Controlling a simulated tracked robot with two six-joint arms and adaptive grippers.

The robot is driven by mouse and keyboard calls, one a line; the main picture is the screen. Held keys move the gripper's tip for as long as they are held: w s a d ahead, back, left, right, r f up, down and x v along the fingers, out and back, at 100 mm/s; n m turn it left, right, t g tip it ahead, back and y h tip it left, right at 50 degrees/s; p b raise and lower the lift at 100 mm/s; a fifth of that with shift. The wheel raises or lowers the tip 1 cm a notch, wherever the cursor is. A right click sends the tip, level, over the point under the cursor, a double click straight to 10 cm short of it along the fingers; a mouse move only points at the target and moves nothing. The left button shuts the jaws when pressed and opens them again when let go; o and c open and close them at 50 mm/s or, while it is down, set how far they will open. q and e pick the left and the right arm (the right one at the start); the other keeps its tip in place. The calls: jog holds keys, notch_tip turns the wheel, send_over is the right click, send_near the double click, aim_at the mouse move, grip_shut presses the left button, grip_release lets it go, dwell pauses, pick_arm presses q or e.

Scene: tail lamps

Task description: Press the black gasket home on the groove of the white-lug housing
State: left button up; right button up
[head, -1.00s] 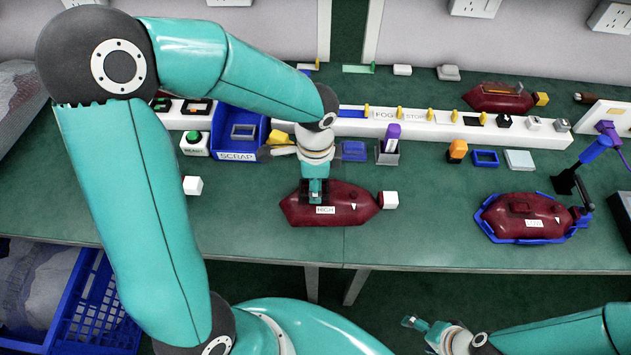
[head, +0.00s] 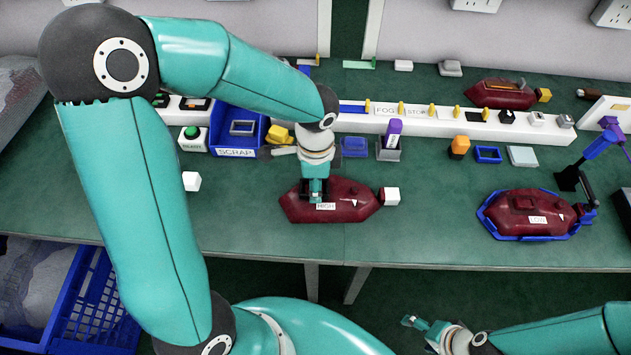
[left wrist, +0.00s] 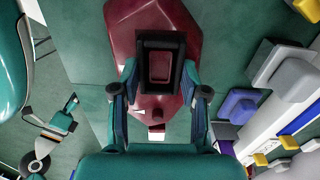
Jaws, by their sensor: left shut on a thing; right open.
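The white-lug housing is a dark red lamp body (head: 350,207) with a white block lug (head: 390,196) at its right end and a HIGH label. It lies on the green bench and also fills the upper middle of the left wrist view (left wrist: 185,28). My left gripper (head: 316,194) is over its left part, shut on the black gasket (left wrist: 160,43), a rectangular frame. Red housing shows through the frame's opening. Whether the gasket touches the groove cannot be told. My right gripper (head: 424,324) is open and empty, in front of the bench.
A second red housing (head: 530,205) sits in a blue cradle at right; a third with a yellow lug (head: 502,94) lies behind. A blue SCRAP bin (head: 236,152) and purple-capped bottle (head: 393,133) stand behind. Bench is clear between the front housings.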

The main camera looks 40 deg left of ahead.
pick_arm(q)
jog(key=o, duration=1.2)
jog(key=shift+c, duration=0.2)
notch_tip(320, 180, up, 12)
